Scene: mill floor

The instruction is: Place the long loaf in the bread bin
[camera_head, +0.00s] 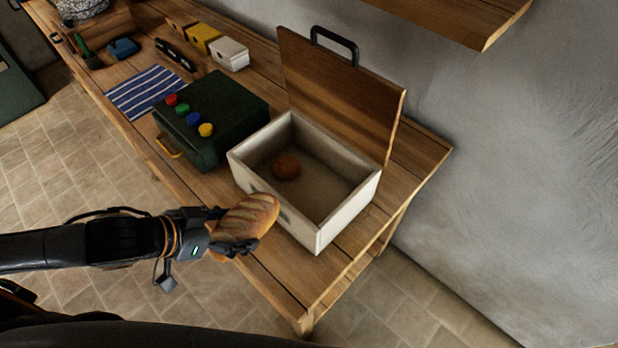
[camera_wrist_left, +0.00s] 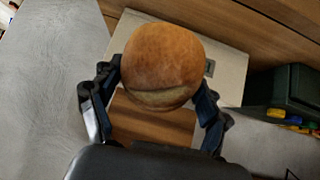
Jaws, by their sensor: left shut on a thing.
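The long loaf (camera_head: 250,215) is brown with pale slashes on its crust. My left gripper (camera_head: 232,230) is shut on it and holds it in front of the bread bin's near left wall. In the left wrist view the loaf (camera_wrist_left: 163,62) shows end-on between the fingers (camera_wrist_left: 155,100). The bread bin (camera_head: 343,209) is a white box on the bench, with its wooden lid (camera_head: 340,95) standing open at the back. A small round brown roll (camera_head: 287,166) lies inside on the bin's floor. My right gripper is in neither view.
A dark green box (camera_head: 228,103) with coloured knobs stands left of the bin on the wooden bench (camera_head: 420,150). A striped cloth (camera_head: 146,91) and small yellow (camera_head: 202,38) and white (camera_head: 230,53) boxes lie further back. A wooden shelf (camera_head: 450,18) overhangs at the top right.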

